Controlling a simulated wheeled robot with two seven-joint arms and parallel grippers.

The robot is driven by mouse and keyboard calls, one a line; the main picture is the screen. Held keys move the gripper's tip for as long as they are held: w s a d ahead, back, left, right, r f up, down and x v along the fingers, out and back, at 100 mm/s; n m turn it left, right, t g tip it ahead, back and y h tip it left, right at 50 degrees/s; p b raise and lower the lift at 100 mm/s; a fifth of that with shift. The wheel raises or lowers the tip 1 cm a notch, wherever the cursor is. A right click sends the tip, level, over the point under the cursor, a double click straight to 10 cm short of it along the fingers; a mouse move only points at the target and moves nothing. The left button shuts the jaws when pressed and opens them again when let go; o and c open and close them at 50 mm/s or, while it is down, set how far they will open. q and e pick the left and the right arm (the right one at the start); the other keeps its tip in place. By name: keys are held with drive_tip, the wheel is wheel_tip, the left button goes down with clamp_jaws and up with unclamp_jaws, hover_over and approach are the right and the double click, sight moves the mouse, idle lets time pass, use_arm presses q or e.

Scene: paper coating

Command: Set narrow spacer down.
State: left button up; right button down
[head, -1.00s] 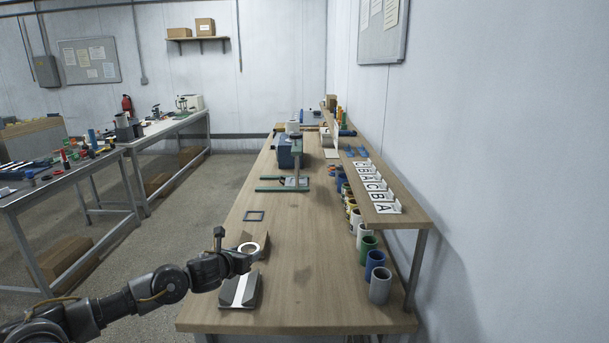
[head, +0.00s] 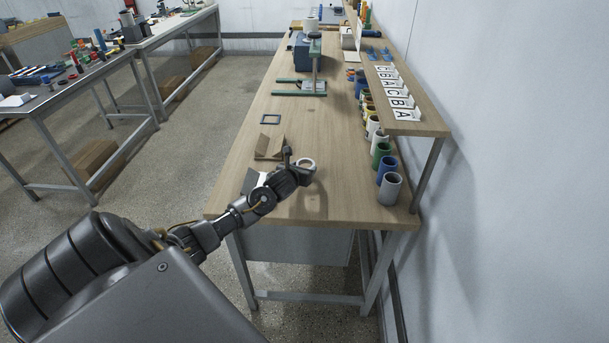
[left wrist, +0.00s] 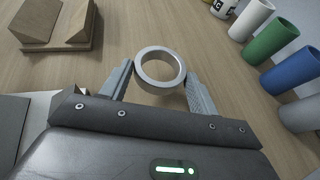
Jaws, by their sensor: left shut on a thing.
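The narrow spacer is a pale grey-white ring (head: 311,161), held over the front part of the wooden bench. My left gripper (head: 301,172) is shut on it. In the left wrist view the ring (left wrist: 161,84) sits between the two fingertips (left wrist: 160,74), its round opening facing the camera and bare wood showing through it. Its underside is hidden, so I cannot tell whether it touches the bench. My right gripper is not in view.
A brown angled stand (head: 268,148) is left of the ring, with a grey-white block (head: 252,180) nearer me. Coloured cups (head: 388,170) line the right side below a shelf (head: 424,122). Bare bench surrounds the ring's right side.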

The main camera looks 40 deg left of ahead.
use_arm(q)
drive_tip(key=shift+w+d+f, duration=0.2)
drive_tip(key=shift+w+f, duration=0.05)
drive_tip(key=shift+f, duration=0.15)
wheel_tip(320, 180, down, 3)
drive_tip(key=shift+w+p, duration=0.1)
drive_tip(key=shift+p, duration=0.6)
drive_tip(key=shift+f, duration=0.1)
drive_tip(key=o, duration=0.9)
drive_tip(key=shift+o, duration=0.2)
drive_tip(key=b+v, duration=0.1)
drive_tip(key=v, duration=1.1)
